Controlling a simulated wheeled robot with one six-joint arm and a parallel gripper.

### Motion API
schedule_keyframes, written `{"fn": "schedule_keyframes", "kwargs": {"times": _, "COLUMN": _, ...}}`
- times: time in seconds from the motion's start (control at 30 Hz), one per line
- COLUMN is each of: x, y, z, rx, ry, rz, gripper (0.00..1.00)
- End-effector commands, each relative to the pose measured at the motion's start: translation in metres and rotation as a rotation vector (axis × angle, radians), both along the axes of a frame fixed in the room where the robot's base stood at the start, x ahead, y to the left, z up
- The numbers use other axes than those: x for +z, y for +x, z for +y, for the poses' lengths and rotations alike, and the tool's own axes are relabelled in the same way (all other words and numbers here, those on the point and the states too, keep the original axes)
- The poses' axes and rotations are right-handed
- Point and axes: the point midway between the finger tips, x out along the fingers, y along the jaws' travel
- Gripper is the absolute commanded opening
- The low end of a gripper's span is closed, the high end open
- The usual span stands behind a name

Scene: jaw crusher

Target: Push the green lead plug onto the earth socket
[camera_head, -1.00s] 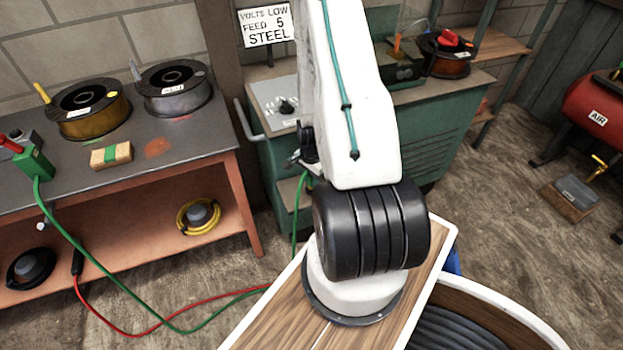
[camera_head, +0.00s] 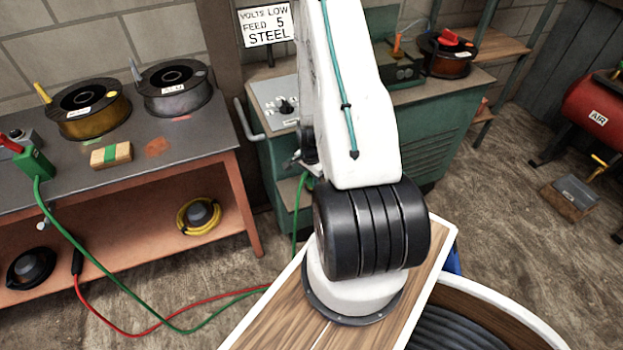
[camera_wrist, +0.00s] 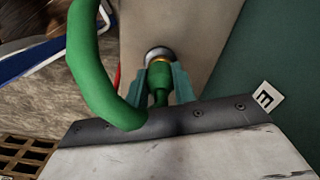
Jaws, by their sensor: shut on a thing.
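In the wrist view my gripper (camera_wrist: 164,72) has its teal fingers shut on the green plug (camera_wrist: 159,84), one finger on each side. The green lead (camera_wrist: 90,60) loops out to the left of the plug. The silver-rimmed socket (camera_wrist: 158,52) is straight beyond the plug, with a brass ring at the plug's tip. The plug is in line with it and at or touching it; how deep it sits I cannot tell. In the head view my arm hides the fingers, plug and socket; part of the green lead (camera_head: 297,215) hangs beside the green machine (camera_head: 262,160).
A small letter label (camera_wrist: 265,98), apparently a turned E, is on the green panel at right. An orange bench (camera_head: 180,165) with wire spools stands at left. A red lead (camera_head: 160,325) and the green lead cross the floor.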

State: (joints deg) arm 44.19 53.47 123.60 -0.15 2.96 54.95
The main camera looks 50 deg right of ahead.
Motion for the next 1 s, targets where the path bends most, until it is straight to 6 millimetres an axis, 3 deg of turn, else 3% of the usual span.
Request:
{"fn": "schedule_keyframes", "kwargs": {"times": 0.37, "x": -0.008, "y": 0.0, "z": 0.0, "rx": 0.0, "ry": 0.0, "rz": 0.0, "gripper": 0.07}}
{"fn": "schedule_keyframes", "kwargs": {"times": 0.4, "x": -0.007, "y": 0.0, "z": 0.0, "rx": 0.0, "ry": 0.0, "rz": -0.001, "gripper": 0.38}}
{"fn": "schedule_keyframes", "kwargs": {"times": 0.47, "x": -0.007, "y": 0.0, "z": 0.0, "rx": 0.0, "ry": 0.0, "rz": -0.001, "gripper": 0.52}}
{"fn": "schedule_keyframes", "kwargs": {"times": 0.77, "x": -0.006, "y": 0.0, "z": 0.0, "rx": 0.0, "ry": 0.0, "rz": -0.001, "gripper": 0.52}}
{"fn": "schedule_keyframes", "kwargs": {"times": 1.0, "x": 0.025, "y": 0.001, "z": -0.001, "rx": 0.0, "ry": -0.002, "rz": -0.003, "gripper": 0.52}}
